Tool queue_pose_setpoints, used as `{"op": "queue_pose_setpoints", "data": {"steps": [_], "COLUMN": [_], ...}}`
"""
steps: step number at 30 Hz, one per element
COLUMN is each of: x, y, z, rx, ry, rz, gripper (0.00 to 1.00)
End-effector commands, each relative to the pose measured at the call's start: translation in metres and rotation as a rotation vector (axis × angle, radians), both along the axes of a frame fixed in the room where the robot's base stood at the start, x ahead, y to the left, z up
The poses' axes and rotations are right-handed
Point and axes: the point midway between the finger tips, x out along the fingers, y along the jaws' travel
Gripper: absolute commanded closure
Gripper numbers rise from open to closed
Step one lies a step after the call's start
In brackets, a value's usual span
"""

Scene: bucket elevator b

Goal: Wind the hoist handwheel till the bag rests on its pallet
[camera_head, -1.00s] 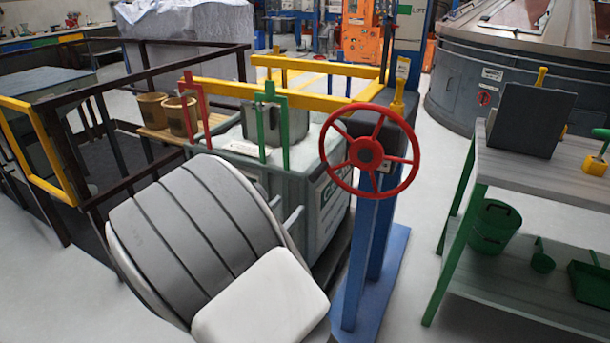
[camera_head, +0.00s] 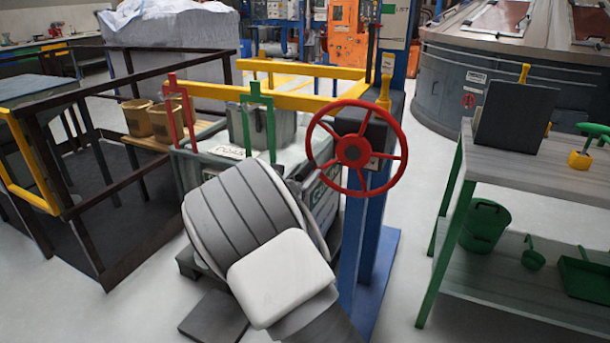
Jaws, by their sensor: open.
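The red handwheel (camera_head: 352,151), with several spokes, is mounted on the blue post (camera_head: 372,225) at centre right. A pale bag (camera_head: 222,152) with dark lettering is behind my arm, left of the post. A dark pallet (camera_head: 188,263) shows low beside it at floor level. My arm hides much of the bag and pallet, so I cannot tell if they touch. My arm's grey and white links fill the lower middle, in front of the bag and left of the wheel. My gripper is out of view.
Dark railings with a yellow gate (camera_head: 28,160) stand at left. Yellow beams (camera_head: 300,70) and red and green uprights stand by the bag. A green-legged bench (camera_head: 555,170) is at right. A dark plate (camera_head: 213,317) lies on the floor. Floor between post and bench is clear.

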Motion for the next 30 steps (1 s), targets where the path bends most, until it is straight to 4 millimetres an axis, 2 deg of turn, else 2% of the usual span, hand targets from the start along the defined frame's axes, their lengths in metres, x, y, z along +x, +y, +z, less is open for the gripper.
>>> {"op": "queue_pose_setpoints", "data": {"steps": [11,21,30], "x": [0.0065,0.0062,0.0062], "y": [-0.0024,-0.0023,-0.0023], "z": [0.0000,0.0000,-0.0001], "rx": [0.000,0.000,0.000], "ry": [0.000,0.000,0.000], "rz": [0.000,0.000,0.000], "gripper": [0.41,1.00,1.00]}}
